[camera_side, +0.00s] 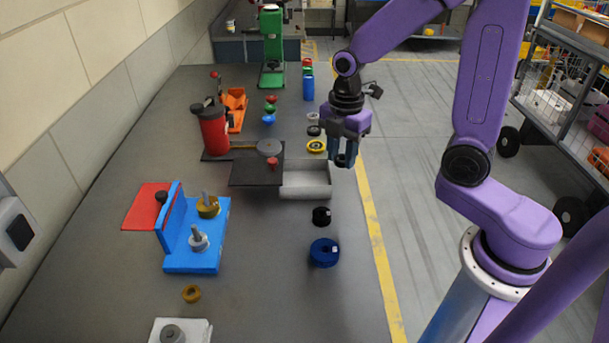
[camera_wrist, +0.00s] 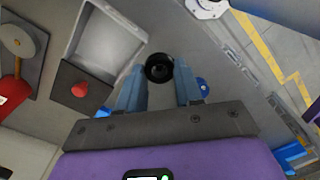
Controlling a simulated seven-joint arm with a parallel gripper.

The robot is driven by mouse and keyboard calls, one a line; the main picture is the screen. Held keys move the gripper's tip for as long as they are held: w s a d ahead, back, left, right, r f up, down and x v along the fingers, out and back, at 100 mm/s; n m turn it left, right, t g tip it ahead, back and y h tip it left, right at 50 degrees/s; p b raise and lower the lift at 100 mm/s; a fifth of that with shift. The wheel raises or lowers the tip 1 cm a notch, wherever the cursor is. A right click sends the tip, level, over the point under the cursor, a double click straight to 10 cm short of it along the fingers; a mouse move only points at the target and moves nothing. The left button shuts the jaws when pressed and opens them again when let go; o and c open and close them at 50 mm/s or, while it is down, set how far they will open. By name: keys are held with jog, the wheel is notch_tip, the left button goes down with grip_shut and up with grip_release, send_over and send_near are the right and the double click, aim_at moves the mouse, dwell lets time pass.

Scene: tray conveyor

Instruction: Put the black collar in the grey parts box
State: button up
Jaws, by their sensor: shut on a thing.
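My gripper (camera_side: 345,152) is shut on a black ring-shaped collar and holds it above the table, near the right edge. In the wrist view the black collar (camera_wrist: 159,68) sits between the blue-grey fingertips, its round opening facing the camera. The grey parts box (camera_side: 306,194) is a shallow open tray, left of and below my gripper in the side view. In the wrist view the box (camera_wrist: 84,30) is up and left of the collar, and its visible inside looks empty.
A dark plate with a red knob (camera_side: 272,162) adjoins the box's left side. A black cylinder (camera_side: 321,216) and a blue disc (camera_side: 324,253) stand in front of the box. A blue fixture (camera_side: 192,255) with pegs is front left. Small round parts lie behind the box.

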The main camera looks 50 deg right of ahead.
jog(key=w+f, duration=0.3)
jog(key=w, duration=0.3)
send_over(304, 184)
notch_tip(304, 184, down, 5)
jog(key=shift+s, duration=0.15)
jog(key=shift+f, duration=1.7)
jog(key=shift+f, duration=0.1)
jog(key=o, duration=1)
jog(key=shift+o, duration=0.2)
notch_tip(304, 184, up, 12)
